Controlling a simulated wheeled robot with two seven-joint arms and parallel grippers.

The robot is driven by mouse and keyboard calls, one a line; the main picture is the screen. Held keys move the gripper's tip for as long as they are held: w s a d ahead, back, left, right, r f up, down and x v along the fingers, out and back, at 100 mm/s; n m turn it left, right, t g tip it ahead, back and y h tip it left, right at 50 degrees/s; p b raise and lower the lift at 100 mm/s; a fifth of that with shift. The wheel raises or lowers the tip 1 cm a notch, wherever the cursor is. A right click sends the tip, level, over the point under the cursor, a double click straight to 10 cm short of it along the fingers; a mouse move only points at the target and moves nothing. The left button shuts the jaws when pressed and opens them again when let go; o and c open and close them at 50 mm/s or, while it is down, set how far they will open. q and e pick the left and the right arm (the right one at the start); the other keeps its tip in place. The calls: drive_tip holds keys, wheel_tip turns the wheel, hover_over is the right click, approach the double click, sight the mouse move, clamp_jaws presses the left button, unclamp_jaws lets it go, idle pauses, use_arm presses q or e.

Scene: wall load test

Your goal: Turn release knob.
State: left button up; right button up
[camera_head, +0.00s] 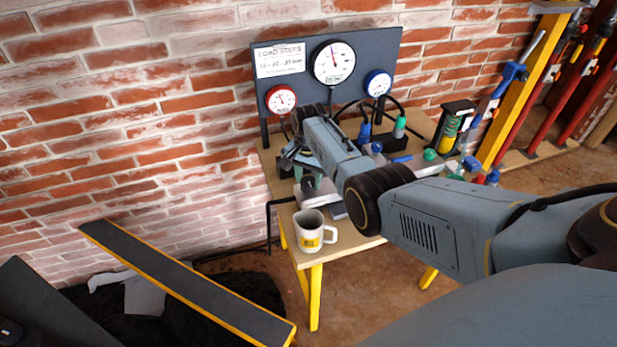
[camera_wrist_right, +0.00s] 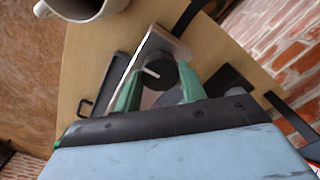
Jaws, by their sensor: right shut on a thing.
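The release knob (camera_wrist_right: 155,72) is dark and round with a white pointer line, and stands on a light metal plate (camera_wrist_right: 152,45) in the right wrist view. My right gripper (camera_wrist_right: 159,78) has its green fingers on either side of the knob and is shut on it. In the head view my right gripper (camera_head: 308,182) is low over the left part of the table, by the grey plate (camera_head: 318,196). There the arm and gripper hide the knob. My left gripper is not in view.
A white mug (camera_head: 309,232) stands close by at the table's (camera_head: 340,244) front left corner. A dark gauge panel (camera_head: 300,88) stands at the back. Pump hardware, bottles and hoses (camera_head: 455,127) crowd the right. A yellow-edged dark board (camera_head: 180,275) lies left of the table.

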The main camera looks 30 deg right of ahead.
drive_tip(key=shift+n, duration=0.4)
drive_tip(key=n+p, duration=0.1)
drive_tip(key=n, duration=0.2)
drive_tip(key=shift+r+p, duration=0.15)
drive_tip(key=shift+p, duration=0.2)
drive_tip(key=n+p, duration=0.1)
drive_tip(key=n, duration=1.2)
drive_tip(key=shift+n, duration=0.7)
drive_tip(key=o, duration=1)
drive_tip(key=shift+p, duration=0.3)
